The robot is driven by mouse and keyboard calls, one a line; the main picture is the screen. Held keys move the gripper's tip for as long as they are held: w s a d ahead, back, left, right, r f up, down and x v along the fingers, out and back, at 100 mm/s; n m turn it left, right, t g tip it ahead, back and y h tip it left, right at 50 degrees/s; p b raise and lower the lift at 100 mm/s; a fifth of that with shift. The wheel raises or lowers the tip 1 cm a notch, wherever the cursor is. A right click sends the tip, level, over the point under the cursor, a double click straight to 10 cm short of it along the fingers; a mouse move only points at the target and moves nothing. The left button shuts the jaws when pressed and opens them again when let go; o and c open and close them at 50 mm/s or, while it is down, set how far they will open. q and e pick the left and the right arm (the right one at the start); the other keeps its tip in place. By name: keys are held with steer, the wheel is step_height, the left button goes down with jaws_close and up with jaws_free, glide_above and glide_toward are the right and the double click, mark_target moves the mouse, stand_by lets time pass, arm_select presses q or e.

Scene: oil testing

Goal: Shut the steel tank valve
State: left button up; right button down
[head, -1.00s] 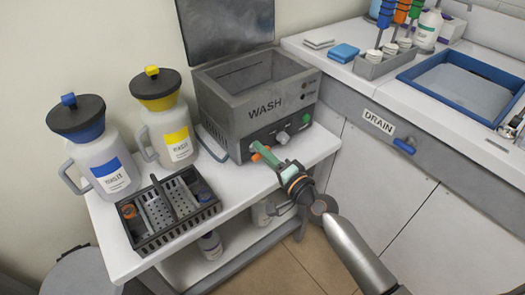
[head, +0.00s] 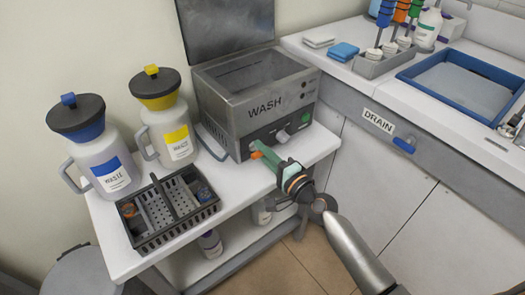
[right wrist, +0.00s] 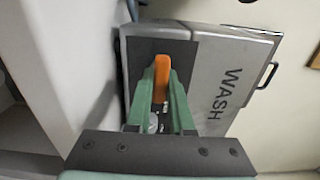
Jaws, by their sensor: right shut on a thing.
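The steel wash tank (head: 220,105) stands on a white bench with its lid raised. Its valve has an orange handle (head: 256,155) low on the front panel. My right gripper (head: 264,154) is at that handle, its green fingers reaching in from the lower right. In the right wrist view the orange handle (right wrist: 161,78) lies lengthwise between the two green fingers, which are shut on it. The tank (right wrist: 222,80) with its WASH lettering is behind. The gripper hides part of the valve body in the head view. My left gripper is not in view.
Two waste jugs, blue-marked (head: 102,165) and yellow-marked (head: 168,130), stand left of the tank. A dark basket (head: 180,225) sits in front of them. A sink counter with a DRAIN label (head: 378,121) is at the right. Grey knobs (head: 282,136) sit close beside the gripper.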

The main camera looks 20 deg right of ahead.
steer(key=c, duration=0.8)
jaws_free()
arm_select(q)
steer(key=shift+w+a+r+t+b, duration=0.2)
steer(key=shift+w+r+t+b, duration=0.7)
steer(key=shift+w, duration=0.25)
arm_select(e)
steer(key=v, duration=1.2)
steer(key=shift+s, duration=0.25)
